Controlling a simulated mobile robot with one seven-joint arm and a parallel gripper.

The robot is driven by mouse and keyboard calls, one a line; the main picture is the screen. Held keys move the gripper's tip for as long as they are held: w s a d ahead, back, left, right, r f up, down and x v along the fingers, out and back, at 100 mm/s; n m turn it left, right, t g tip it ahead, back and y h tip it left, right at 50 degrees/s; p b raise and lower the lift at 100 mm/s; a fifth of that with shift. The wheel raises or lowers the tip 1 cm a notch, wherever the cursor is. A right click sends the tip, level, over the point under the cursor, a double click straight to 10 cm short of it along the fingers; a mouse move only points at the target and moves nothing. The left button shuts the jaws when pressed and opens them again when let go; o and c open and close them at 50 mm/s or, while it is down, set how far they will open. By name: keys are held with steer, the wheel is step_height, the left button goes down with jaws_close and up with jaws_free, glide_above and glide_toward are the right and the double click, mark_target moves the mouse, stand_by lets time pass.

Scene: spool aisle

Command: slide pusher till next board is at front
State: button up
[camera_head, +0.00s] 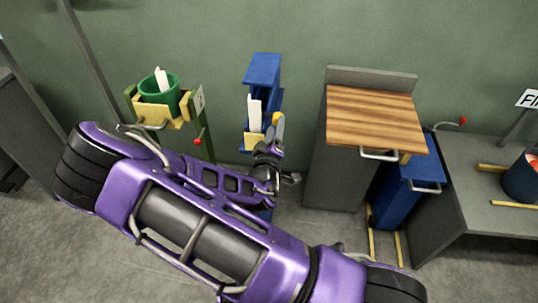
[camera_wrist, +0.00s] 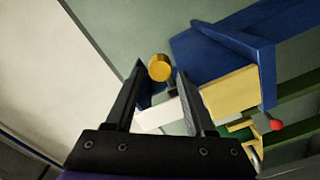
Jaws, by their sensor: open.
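A blue stand (camera_head: 263,70) is near the middle of the head view, against the green wall. It holds a white upright piece (camera_head: 254,112) and a pale yellow block (camera_head: 254,141). A yellow round knob (camera_head: 276,118) is at its right side; I cannot tell for certain that it is the pusher. In the wrist view the knob (camera_wrist: 160,68) shows between the tips of my open gripper (camera_wrist: 160,80), and contact is unclear. The white piece (camera_wrist: 160,117) and yellow block (camera_wrist: 231,94) lie beyond the fingers. My arm hides the stand's lower part in the head view.
A green bucket (camera_head: 159,92) in a yellow holder stands left, with a red-knobbed lever (camera_head: 198,141). A wood-topped cabinet (camera_head: 375,115) with a handle stands right, beside a blue cart (camera_head: 412,180). A grey bench (camera_head: 480,170) is at far right.

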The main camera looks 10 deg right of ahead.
steer(key=v, duration=1.3)
steer(key=shift+s, duration=0.3)
steer(key=shift+a+r, duration=0.1)
steer(key=shift+a, duration=0.05)
